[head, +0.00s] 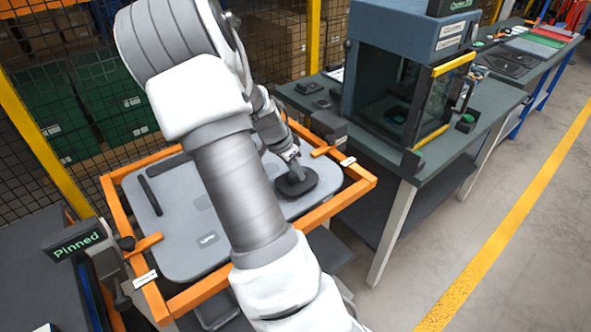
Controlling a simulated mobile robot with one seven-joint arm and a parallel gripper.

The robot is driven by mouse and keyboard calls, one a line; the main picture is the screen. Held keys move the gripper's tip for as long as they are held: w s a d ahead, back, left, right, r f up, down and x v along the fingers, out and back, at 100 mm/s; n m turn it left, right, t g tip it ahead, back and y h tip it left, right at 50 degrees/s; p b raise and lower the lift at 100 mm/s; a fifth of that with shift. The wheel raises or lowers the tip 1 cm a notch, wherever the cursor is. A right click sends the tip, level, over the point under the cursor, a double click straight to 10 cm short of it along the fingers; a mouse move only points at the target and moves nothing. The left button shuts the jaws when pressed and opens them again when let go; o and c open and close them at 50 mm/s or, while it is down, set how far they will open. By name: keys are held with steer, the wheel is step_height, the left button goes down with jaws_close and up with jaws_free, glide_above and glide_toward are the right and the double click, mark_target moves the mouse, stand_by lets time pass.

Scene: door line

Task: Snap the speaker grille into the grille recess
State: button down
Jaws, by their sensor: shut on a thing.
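The speaker grille (305,186) is a dark, rounded piece at the right end of the grey door panel (176,236). My gripper (292,169) is shut on it from above. The grille is over or against the panel surface; I cannot tell whether it touches or is seated. The grille recess is not visible, and the grille and my arm cover part of that area. The panel lies in an orange frame (340,200), and my arm hides its middle.
Orange clamps hold the panel at the left (143,246) and right (326,151). A display reading "Pinned" (77,241) stands at the left. A workbench (440,160) with a glass-fronted machine (405,90) is at the right. Mesh fencing (90,90) runs behind. The right floor is clear.

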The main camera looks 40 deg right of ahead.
steer(key=shift+f+b, duration=0.85)
steer(key=shift+f, duration=0.15)
stand_by(1.1)
stand_by(0.3)
steer(key=c, duration=0.6)
jaws_free()
steer(key=p+v, duration=0.2)
steer(key=v, duration=1.5)
steer(key=shift+w+r, duration=0.1)
steer(key=shift+r, duration=0.2)
